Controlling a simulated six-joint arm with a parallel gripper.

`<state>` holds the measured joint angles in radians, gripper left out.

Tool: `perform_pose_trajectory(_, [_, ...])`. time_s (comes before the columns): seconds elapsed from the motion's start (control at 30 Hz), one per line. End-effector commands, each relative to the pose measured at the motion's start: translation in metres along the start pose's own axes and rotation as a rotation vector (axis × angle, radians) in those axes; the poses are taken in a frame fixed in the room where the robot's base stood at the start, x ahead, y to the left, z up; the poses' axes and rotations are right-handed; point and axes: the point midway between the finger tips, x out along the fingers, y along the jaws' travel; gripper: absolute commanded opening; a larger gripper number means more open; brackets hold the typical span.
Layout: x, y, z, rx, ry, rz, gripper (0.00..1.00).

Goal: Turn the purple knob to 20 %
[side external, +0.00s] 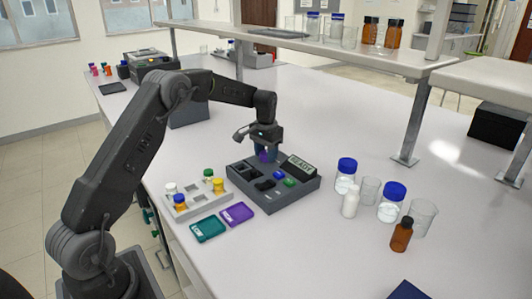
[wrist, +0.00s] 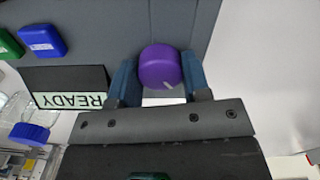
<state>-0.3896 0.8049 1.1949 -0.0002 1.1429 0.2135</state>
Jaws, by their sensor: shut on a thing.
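The purple knob (wrist: 160,66) sits on the grey membrane rig between my gripper's two blue fingers in the wrist view. A light pointer mark on it points toward the lower right of that picture. My gripper (wrist: 160,88) is shut on the knob. In the side external view my gripper (side external: 266,153) reaches down over the back of the rig (side external: 290,200), with a little purple of the knob showing between the fingers. No percentage is legible.
Green (side external: 289,183) and blue (side external: 278,174) buttons are on the rig. A vial rack (side external: 197,205) and teal (side external: 207,229) and purple (side external: 236,213) flat pieces lie to its left. Blue-capped jars (side external: 391,203) and an amber bottle (side external: 402,236) stand to its right. A shelf (side external: 310,47) spans behind.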

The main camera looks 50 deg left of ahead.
Motion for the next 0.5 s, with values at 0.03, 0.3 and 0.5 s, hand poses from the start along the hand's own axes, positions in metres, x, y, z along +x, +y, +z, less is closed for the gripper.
perform_pose_trajectory(0.03, [-0.0008, 0.0002, -0.0005, -0.033, 0.003, 0.000, 0.20])
perform_pose_trajectory(0.3, [-0.0010, 0.0002, -0.0006, -0.173, 0.003, 0.000, 0.20])
perform_pose_trajectory(0.5, [-0.0011, 0.0001, -0.0007, -0.220, 0.004, 0.000, 0.20])
